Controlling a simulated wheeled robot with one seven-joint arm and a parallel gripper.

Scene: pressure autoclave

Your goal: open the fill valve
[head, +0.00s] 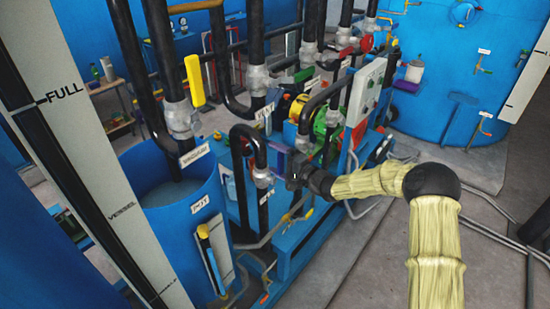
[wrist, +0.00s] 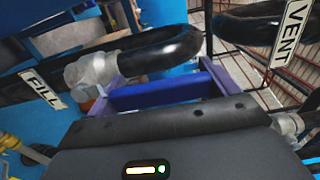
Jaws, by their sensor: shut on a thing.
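The FILL label (wrist: 43,89) hangs at the left in the wrist view, beside a grey pipe fitting (wrist: 91,70) and a thick black pipe (wrist: 158,50). My gripper (head: 283,167) is at this pipework in the middle of the head view, close to the black pipe and its grey coupling (head: 262,178).
A VENT label (wrist: 289,33) and another black pipe are close on the right in the wrist view. A blue tank (head: 172,200) stands left of the pipework, and a grey control box (head: 366,92) stands above.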

